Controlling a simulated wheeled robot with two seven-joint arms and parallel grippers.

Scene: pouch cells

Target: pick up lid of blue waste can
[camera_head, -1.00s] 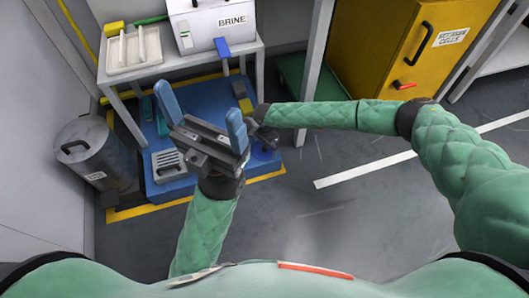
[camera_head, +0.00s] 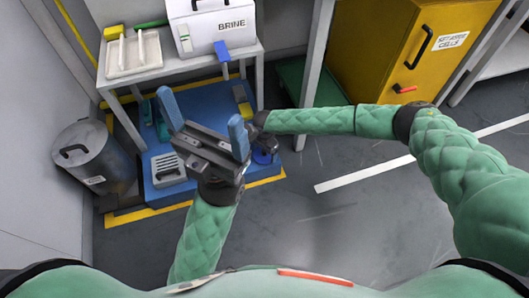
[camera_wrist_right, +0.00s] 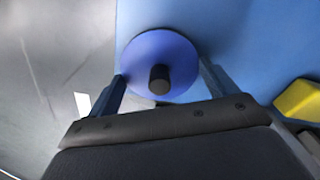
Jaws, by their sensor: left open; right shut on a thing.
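The blue lid (camera_wrist_right: 150,52) is a round disc with a black knob (camera_wrist_right: 160,78) in the right wrist view. My right gripper (camera_wrist_right: 161,72) has a finger on either side of the disc and is shut on the lid. In the head view my right gripper (camera_head: 258,132) is low over the blue platform, partly hidden by my left gripper. A dark blue round thing (camera_head: 265,156) shows just below it; the can's body cannot be made out. My left gripper (camera_head: 204,122) is open and empty, its two blue fingers wide apart above the platform.
The blue platform (camera_head: 208,98) carries a grey slotted box (camera_head: 168,168) and a yellow block (camera_wrist_right: 302,102). A grey lidded bin (camera_head: 100,160) stands at left. A table with a white BRINE box (camera_head: 212,30) is behind, a yellow cabinet (camera_head: 375,45) at right. The front floor is clear.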

